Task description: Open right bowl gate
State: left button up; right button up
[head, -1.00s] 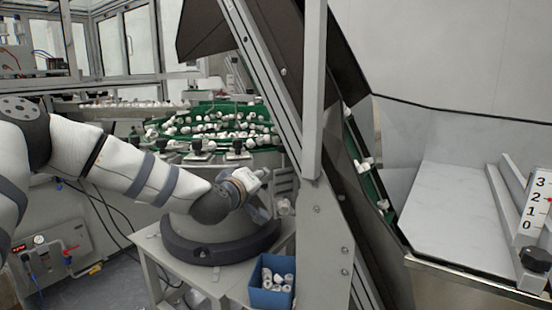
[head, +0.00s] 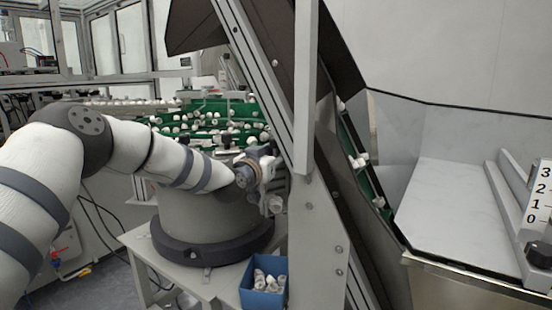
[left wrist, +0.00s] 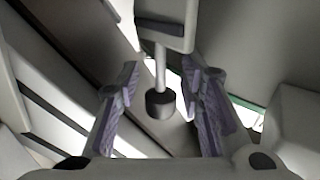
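The bowl feeder, with a green bowl (head: 200,107) holding white caps, stands on a grey round base (head: 205,215) left of the slanted frame. My left gripper (head: 272,168) is at the bowl's right side, close to the frame. In the left wrist view my left gripper (left wrist: 160,78) is open. A black knob (left wrist: 160,104) on a thin metal rod hangs from a grey block (left wrist: 165,32) and shows between the fingers, with gaps on both sides. I cannot tell whether this is the gate's handle. The gate itself is not clearly visible in the head view. My right gripper is out of view.
A blue bin (head: 263,293) with white caps sits below on the table (head: 140,240). A pale chute (head: 455,210) and a number scale (head: 540,200) are at the right.

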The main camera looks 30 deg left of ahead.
pick_arm(q)
jog(key=shift+r, duration=0.25)
grip_shut()
jog(key=shift+s, duration=0.1)
jog(key=shift+f, duration=0.3)
grip_release()
jog(key=s+d, duration=0.1)
jog(key=s, duration=1.1)
jog(key=shift+d, duration=0.1)
